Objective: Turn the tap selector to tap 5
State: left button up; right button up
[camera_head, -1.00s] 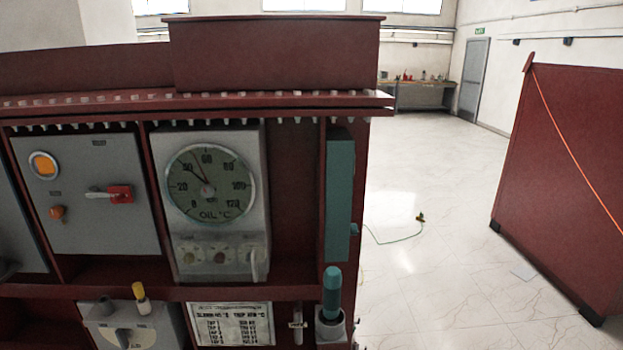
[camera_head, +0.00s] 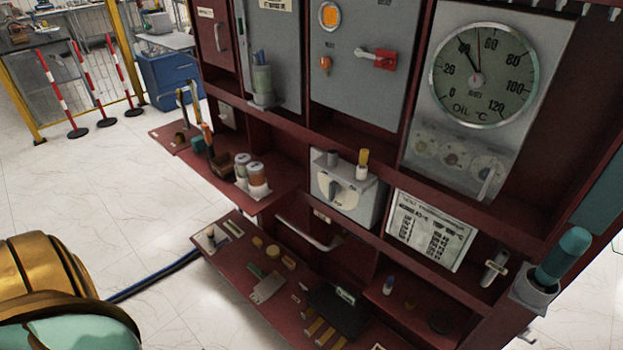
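The tap selector appears to be the grey box (camera_head: 366,200) on the front of the dark red cabinet, left of a printed table plate (camera_head: 432,231). Its face carries a round pale dial with a dark grey knob (camera_head: 336,192). The marks around the knob are too small to read, so I cannot tell which tap it points to. A yellow-capped pin (camera_head: 363,160) and a short dark post stand on top of the box. Neither of my grippers is in view, and nothing touches the knob.
A large oil temperature gauge (camera_head: 485,75) is above right. A grey panel with a red switch (camera_head: 378,58) is above. A lower red shelf (camera_head: 225,265) with small parts juts out below. A teal-handled tool (camera_head: 563,257) stands at right. Floor at left is open.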

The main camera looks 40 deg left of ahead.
aim_at(334, 188)
jog(key=u, duration=1.05)
